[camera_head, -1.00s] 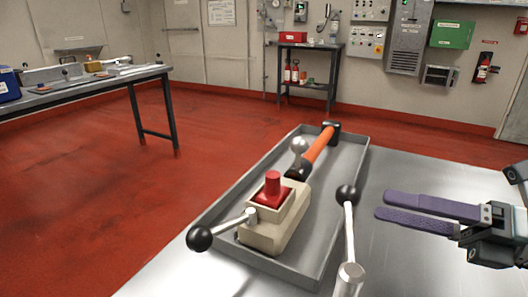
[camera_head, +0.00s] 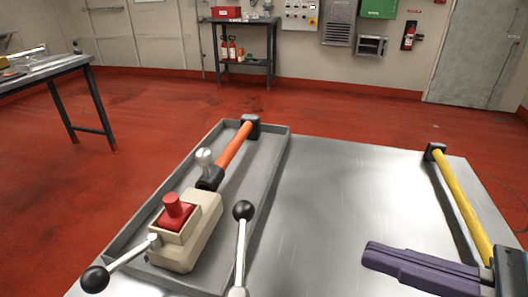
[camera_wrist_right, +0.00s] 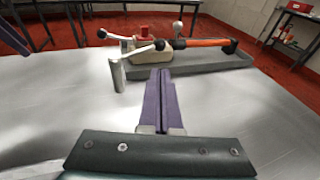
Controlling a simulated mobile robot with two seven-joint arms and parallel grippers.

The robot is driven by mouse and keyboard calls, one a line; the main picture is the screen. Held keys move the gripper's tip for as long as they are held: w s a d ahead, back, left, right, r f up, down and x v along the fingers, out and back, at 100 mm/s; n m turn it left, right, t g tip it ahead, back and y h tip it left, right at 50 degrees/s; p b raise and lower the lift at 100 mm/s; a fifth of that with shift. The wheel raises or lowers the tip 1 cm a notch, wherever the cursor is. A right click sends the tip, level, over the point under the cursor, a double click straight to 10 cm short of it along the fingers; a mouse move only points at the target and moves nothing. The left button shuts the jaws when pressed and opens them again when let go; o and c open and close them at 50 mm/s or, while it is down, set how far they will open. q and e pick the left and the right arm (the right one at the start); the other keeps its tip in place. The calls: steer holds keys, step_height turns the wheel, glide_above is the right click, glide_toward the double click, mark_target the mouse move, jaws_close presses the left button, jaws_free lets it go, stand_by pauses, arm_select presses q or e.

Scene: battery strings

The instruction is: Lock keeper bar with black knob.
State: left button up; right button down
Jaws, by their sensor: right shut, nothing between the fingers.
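A silver bar with a black knob (camera_head: 243,210) rises from a metal post at the front edge of the head view, right of the grey tray. In the right wrist view the bar's post (camera_wrist_right: 117,75) stands on the metal table, its knob (camera_wrist_right: 159,44) in front of the tray. A second lever with a black knob (camera_head: 95,279) juts left from a beige block (camera_head: 186,245) with a red button (camera_head: 174,207). My right gripper (camera_head: 368,254) has purple fingers pressed together, empty, right of the bar and apart from it. My left gripper is not in view.
The grey tray (camera_head: 275,160) holds the block and an orange-handled hammer (camera_head: 235,145). A yellow-handled hammer (camera_head: 461,205) lies at the right, near my right gripper.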

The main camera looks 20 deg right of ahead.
mark_target(245, 222)
steer(key=p+x, duration=0.1)
steer(key=x, duration=1.3)
steer(key=shift+a, duration=0.15)
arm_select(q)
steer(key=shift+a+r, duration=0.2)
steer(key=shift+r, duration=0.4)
